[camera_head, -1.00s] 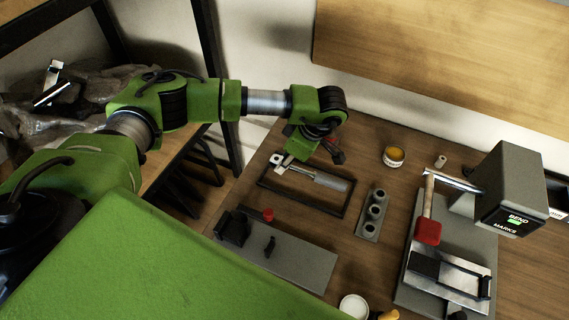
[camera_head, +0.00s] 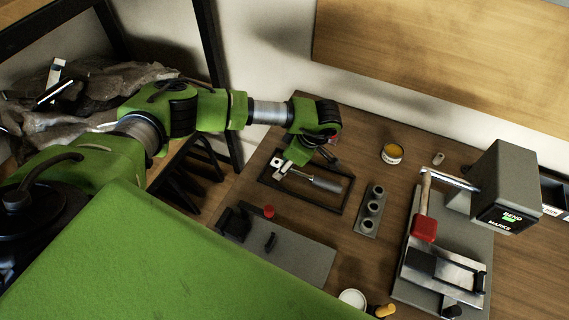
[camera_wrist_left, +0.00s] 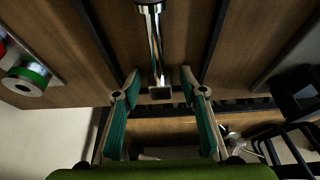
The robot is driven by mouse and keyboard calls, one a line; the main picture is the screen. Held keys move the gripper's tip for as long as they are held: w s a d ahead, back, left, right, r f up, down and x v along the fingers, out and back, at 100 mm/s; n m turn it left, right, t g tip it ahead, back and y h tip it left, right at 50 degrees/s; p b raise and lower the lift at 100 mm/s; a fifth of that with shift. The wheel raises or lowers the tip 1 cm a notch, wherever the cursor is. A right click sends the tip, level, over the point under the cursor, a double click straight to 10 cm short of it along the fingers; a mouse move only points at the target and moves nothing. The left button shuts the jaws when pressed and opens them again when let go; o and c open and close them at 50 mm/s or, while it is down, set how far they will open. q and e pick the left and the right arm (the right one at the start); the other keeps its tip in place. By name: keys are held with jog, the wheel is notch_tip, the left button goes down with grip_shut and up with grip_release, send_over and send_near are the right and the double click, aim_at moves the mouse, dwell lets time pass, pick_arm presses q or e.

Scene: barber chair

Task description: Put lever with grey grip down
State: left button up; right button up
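The lever with grey grip (camera_head: 324,183) lies within a black rectangular frame (camera_head: 346,204) on the wooden bench. Its bright metal end points to the upper left. In the left wrist view its chrome shaft (camera_wrist_left: 155,45) runs down to a small square end block between my fingers. My left gripper (camera_wrist_left: 159,76) is open, with a fingertip on each side of the shaft and visible gaps. In the head view the left gripper is over the lever, mostly hidden by the wrist. My right gripper is not in view.
A grey holder with several round sockets (camera_head: 371,207) stands right of the frame. A red-headed mallet (camera_head: 425,229) lies by a grey bending machine (camera_head: 503,185). An open tin (camera_head: 392,153) is behind. A grey plate with black fixtures (camera_head: 301,262) is in front.

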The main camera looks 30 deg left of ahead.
aim_at(299, 172)
pick_arm(q)
jog(key=shift+r, duration=0.2)
jog(key=shift+w+d+r, duration=0.1)
jog(key=shift+d+r, duration=0.1)
jog(key=shift+r, duration=0.1)
jog(key=b+v, duration=0.3)
jog(key=v, duration=0.8)
